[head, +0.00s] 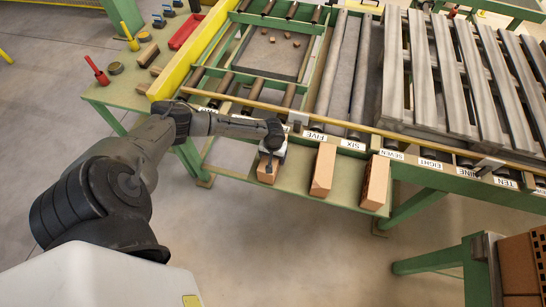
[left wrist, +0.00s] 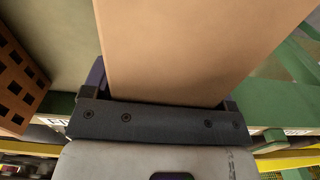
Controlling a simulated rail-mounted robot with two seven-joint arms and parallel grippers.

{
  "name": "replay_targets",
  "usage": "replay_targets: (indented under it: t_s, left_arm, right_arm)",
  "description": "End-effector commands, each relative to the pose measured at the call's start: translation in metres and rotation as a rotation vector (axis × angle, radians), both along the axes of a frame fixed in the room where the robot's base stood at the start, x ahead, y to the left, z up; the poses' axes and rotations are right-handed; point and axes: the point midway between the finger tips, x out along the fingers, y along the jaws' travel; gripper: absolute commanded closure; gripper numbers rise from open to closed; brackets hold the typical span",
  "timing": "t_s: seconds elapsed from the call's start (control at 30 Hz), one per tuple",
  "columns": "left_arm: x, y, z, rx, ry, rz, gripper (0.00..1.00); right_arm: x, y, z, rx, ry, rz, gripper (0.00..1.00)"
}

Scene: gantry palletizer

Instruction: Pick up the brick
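My left gripper (head: 268,160) is at the leftmost of three tan bricks on the green shelf. That brick (head: 267,172) is partly hidden under the gripper in the head view. In the left wrist view the brick (left wrist: 190,50) fills the space between the fingers, with no clear gap on either side, so the gripper (left wrist: 165,105) looks shut on it. I cannot tell whether the brick still touches the shelf. My right gripper is not in view.
Two more bricks, a middle one (head: 323,170) and a right one (head: 375,183), stand on the green shelf (head: 300,183). A yellow rail (head: 350,128) and numbered labels run just behind. Wooden pallets (head: 440,70) lie on the conveyor. Stacked bricks (head: 520,265) stand at lower right.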

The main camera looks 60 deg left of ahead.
Motion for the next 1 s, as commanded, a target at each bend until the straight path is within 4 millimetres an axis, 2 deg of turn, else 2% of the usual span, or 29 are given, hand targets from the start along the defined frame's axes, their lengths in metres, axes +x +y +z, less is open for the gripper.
replay_targets:
  t_s: [0.07,0.7,1.0]
  left_arm:
    - [-0.0001,0.0001,0.0000,0.000,0.000,0.000,0.29]
    - [-0.0003,0.0001,0.0001,0.001,0.001,0.000,0.90]
    - [0.0011,0.0005,0.0035,0.000,-0.003,0.000,0.92]
  right_arm:
    - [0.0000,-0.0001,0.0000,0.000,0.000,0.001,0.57]
    - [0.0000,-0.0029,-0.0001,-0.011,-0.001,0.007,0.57]
    - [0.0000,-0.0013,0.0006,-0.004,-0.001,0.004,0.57]
